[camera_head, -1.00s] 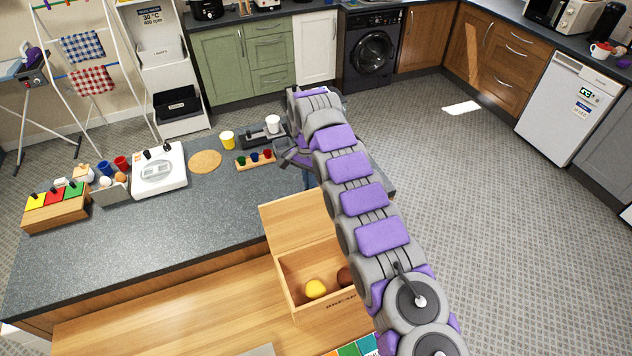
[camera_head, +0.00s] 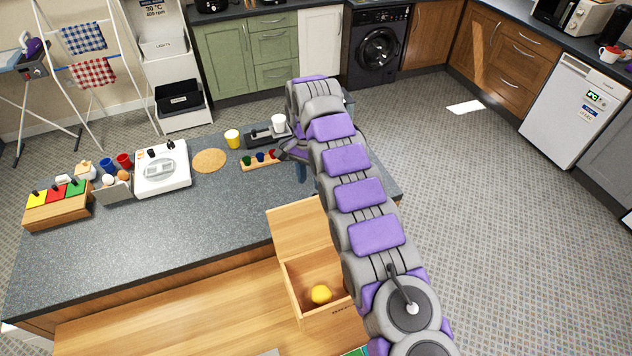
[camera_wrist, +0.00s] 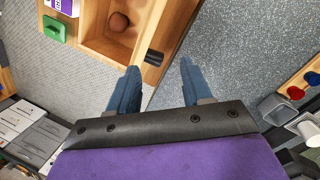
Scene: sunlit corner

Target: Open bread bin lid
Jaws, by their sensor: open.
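The wooden bread bin (camera_head: 340,315) stands on the wooden surface in front of the grey worktop in the head view. Its lid (camera_head: 300,230) is open, swung back toward the worktop. A yellow fruit (camera_head: 321,294) lies inside. In the wrist view part of the bin (camera_wrist: 90,45) shows at the top, with a round brown item (camera_wrist: 118,21) inside and a black handle (camera_wrist: 153,58) at its edge. My gripper (camera_wrist: 158,75) is open and empty, its blue fingers apart and pointing toward the handle. I cannot tell whether they touch it. My arm hides part of the bin in the head view.
A small rack with coloured pieces (camera_head: 262,160), a yellow cup (camera_head: 232,138) and a round cork mat (camera_head: 209,160) stand on the worktop near my arm. A white appliance (camera_head: 162,168) is farther left. The worktop left of the bin is clear.

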